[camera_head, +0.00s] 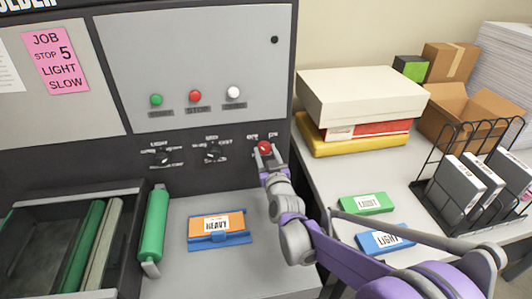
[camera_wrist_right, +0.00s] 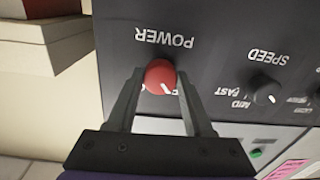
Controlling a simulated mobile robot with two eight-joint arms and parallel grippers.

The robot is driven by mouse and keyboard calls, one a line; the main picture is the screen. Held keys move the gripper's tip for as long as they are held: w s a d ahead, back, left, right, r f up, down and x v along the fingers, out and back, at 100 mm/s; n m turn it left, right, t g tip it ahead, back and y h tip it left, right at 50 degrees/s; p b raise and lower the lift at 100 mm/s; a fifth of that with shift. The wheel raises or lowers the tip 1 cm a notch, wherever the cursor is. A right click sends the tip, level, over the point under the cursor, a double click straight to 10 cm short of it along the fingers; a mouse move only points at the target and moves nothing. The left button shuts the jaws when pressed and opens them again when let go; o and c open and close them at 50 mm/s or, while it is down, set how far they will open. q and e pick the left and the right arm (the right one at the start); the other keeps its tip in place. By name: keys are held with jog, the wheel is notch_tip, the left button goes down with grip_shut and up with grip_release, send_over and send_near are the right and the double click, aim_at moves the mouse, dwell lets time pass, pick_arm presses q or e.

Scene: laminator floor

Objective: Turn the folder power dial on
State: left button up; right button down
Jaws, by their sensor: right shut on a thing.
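The folder's red power dial (camera_head: 265,148) is on the dark panel at the right end of the dial row in the head view. In the right wrist view the red dial (camera_wrist_right: 160,77), with a white pointer mark, sits under an upside-down "POWER" label. My right gripper (camera_wrist_right: 158,82) has its two fingers on either side of the dial and is shut on it. In the head view my right gripper (camera_head: 267,160) reaches the dial from below, and its fingers are small there. The position lettering around the dial is partly hidden. My left gripper is not in view.
Two black dials, the middle one (camera_head: 212,152) and the left one (camera_head: 161,155), share the panel. Green, red and white buttons (camera_head: 195,98) sit above. An orange-and-blue "HEAVY" block (camera_head: 216,227) lies below. Boxes (camera_head: 360,95) and a wire rack (camera_head: 470,160) stand right.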

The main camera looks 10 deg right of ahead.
jog(key=m, duration=1.3)
jog(key=shift+a+m+h+p, duration=0.1)
jog(key=shift+m+h+p, duration=0.2)
jog(key=shift+m, duration=2)
jog(key=shift+c, duration=1.4)
grip_release()
